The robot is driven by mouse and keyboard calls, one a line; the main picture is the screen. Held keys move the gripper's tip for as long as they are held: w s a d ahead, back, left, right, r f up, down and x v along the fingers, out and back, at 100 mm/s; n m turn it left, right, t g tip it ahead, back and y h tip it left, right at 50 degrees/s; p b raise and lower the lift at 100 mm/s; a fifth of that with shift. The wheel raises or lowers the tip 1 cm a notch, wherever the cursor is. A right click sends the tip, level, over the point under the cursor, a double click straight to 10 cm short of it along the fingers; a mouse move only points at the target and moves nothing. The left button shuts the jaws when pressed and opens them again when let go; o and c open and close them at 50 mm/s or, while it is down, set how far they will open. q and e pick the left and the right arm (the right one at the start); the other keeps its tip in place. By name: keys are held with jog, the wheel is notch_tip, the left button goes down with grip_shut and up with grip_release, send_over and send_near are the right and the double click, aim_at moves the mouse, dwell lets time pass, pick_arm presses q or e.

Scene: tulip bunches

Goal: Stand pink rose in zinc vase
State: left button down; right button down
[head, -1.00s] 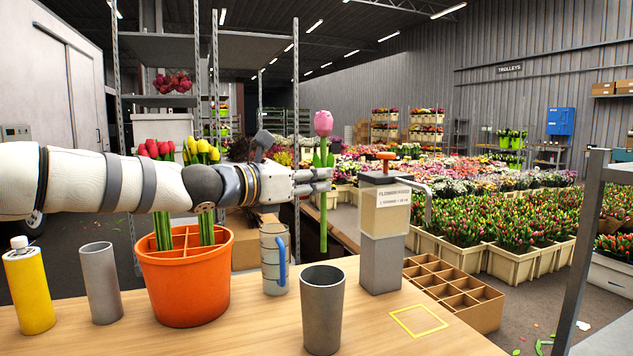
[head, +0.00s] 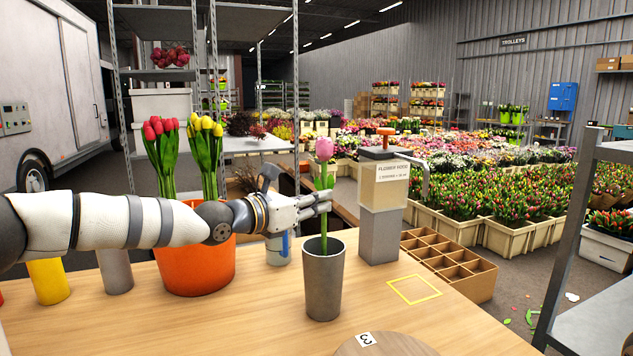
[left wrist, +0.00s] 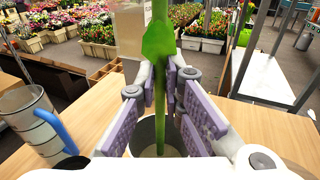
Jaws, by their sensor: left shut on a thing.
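The pink rose (head: 324,150), which looks like a tulip with a green stem and leaves, stands upright in my left gripper (head: 322,203). The gripper is shut on its stem, above the dark grey vase (head: 322,290), likely the zinc one. The lower stem reaches into the vase mouth; whether its end touches the bottom is hidden. In the left wrist view the green stem (left wrist: 160,20) runs between the purple-padded fingers (left wrist: 172,90) into the vase opening (left wrist: 150,140). My right gripper is not in view.
An orange bucket (head: 190,275) with red and yellow tulips stands left, partly behind my arm. Behind are a jug with blue handle (head: 276,250) and a flower food dispenser (head: 380,235). A yellow square (head: 414,289) marks bare table. A round wooden board (head: 390,345) lies in front.

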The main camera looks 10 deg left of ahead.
pick_arm(q)
jog(key=shift+f, duration=3.85)
jog(key=c, duration=1)
grip_release()
jog(key=shift+s, duration=0.1)
send_near(322, 234)
jog(key=v, duration=0.3)
jog(key=shift+s+a, duration=0.1)
jog(key=shift+s, duration=0.15)
